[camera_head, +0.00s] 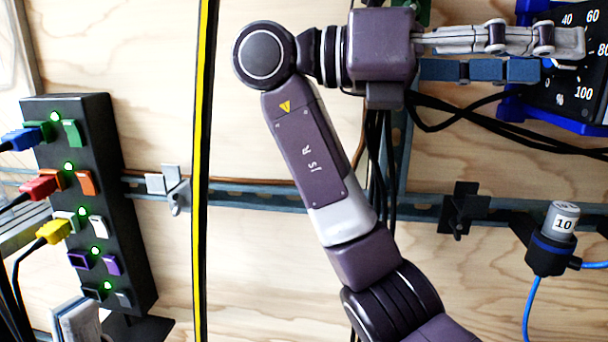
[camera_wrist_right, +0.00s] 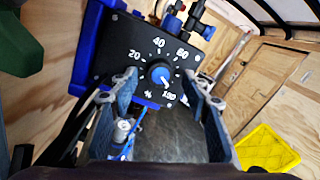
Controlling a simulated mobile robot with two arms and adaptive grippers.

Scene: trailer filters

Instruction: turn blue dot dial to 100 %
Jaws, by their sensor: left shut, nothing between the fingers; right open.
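The dial panel (camera_head: 566,98) is black with blue corners and stands at the upper right in the head view. In the right wrist view the panel (camera_wrist_right: 112,48) faces me, with its blue-capped dial knob (camera_wrist_right: 160,74) in the middle. The knob's white mark points to the lower right, toward the 100 side of the scale. My right gripper (camera_head: 562,57) is open in front of the panel and hides most of the knob there. In the wrist view its fingers (camera_wrist_right: 160,86) stand apart on either side of the knob. My left gripper (camera_head: 78,322) is shut and empty at the lower left edge.
A black block (camera_head: 120,215) with coloured plugs and green lights stands at the left. A yellow-black strip (camera_head: 203,170) runs vertically. Dark cables (camera_head: 470,115) hang below my right gripper. A grey-capped fitting marked 10 (camera_head: 563,216) is at the lower right. A yellow object (camera_wrist_right: 266,150) lies lower right.

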